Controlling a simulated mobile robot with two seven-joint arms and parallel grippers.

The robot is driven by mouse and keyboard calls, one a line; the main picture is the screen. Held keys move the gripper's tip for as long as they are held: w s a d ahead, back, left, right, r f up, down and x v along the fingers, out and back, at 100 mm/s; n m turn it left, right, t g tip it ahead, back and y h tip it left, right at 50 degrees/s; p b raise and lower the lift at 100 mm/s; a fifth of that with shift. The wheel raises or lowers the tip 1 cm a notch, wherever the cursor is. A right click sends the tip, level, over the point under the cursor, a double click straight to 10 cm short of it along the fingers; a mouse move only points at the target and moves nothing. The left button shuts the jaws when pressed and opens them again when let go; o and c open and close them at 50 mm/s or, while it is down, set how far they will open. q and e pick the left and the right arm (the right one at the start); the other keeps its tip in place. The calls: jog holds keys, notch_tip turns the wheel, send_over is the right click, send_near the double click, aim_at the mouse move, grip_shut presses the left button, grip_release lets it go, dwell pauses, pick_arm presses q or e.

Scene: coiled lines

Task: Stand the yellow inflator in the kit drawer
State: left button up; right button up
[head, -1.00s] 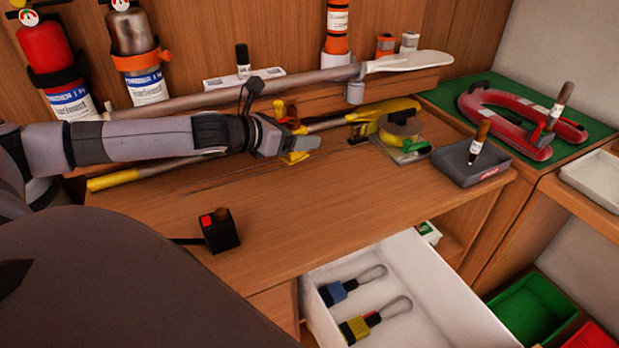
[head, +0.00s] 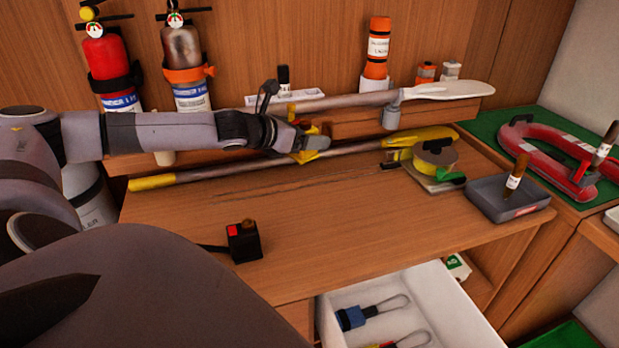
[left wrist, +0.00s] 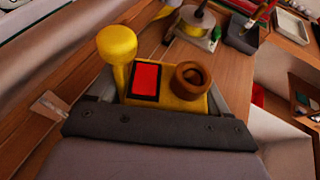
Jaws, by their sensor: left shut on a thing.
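The yellow inflator (left wrist: 172,85) shows close up in the left wrist view, with a yellow knobbed post, a red panel and a brown ring. My left gripper (head: 308,148) is shut on it, above the back of the wooden bench; the inflator is small and partly hidden in the head view. The kit drawer (head: 452,300) is white and pulled open below the bench front, at lower right of the gripper. A blue-handled looped tool and a yellow-and-red one lie in it; its near part is cut off. My right gripper is not in view.
A yellow-ended pole (head: 220,171) lies along the back of the bench. A tape reel (head: 436,160) and a grey tray (head: 495,205) stand at the right. A black box with a red button (head: 243,242) sits near the front edge. The middle of the bench is clear.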

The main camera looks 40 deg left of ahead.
pick_arm(q)
notch_tip(320, 180, down, 10)
jog(key=b, duration=0.4)
jog(key=shift+f, duration=2.25)
jog(key=shift+b, duration=0.3)
jog(key=shift+f, duration=0.15)
jog(key=o, duration=1.1)
